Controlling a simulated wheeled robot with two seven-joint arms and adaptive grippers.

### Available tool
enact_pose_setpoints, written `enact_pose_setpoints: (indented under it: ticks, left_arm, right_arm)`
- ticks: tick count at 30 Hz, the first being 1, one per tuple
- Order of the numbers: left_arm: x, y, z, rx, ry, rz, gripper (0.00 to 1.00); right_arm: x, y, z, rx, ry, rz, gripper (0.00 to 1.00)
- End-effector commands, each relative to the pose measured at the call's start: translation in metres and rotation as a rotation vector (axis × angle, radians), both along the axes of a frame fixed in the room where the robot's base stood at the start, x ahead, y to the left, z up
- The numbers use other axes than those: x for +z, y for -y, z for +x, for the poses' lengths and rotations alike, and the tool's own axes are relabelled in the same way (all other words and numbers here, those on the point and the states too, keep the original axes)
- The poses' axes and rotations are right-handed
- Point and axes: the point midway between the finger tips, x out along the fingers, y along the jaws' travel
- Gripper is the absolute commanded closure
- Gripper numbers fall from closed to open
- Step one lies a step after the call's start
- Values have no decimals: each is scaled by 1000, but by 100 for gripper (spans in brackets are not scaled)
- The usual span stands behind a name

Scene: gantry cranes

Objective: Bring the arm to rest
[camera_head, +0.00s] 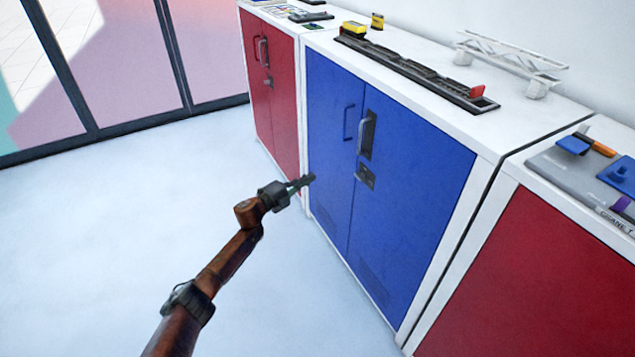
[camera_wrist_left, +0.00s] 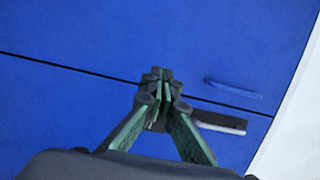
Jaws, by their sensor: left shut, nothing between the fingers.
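My left arm (camera_head: 233,255) reaches in from the lower left of the head view. Its gripper (camera_head: 306,181) is shut and empty, in front of the lower left part of the blue cabinet (camera_head: 420,165). In the left wrist view the gripper (camera_wrist_left: 162,78) has its fingertips together with nothing between them. Behind it are the blue doors (camera_wrist_left: 70,110), the dark seam between them and a blue handle (camera_wrist_left: 233,89). I cannot tell whether the fingertips touch the door. My right gripper is not in view.
A red cabinet (camera_head: 272,85) stands left of the blue one, and another (camera_head: 535,280) stands at the right. On the white top are a dark rail (camera_head: 415,72), a white gantry model (camera_head: 510,56) and a yellow block (camera_head: 354,28). The pale floor (camera_head: 90,250) at left is clear.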

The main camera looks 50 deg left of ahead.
Motion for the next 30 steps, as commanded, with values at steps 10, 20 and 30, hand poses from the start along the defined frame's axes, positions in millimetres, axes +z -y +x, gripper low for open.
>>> enact_pose_setpoints:
  ticks: [10, 20, 30]
  left_arm:
    - [-2, -10, -7, 2, -1, 0, 100]
    - [-111, 37, -43, 74, -135, -143, 100]
    - [-286, 140, -182, 288, -432, -487, 100]
  right_arm:
    - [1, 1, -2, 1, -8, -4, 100]
    - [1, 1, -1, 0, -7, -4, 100]
    - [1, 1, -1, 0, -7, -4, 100]
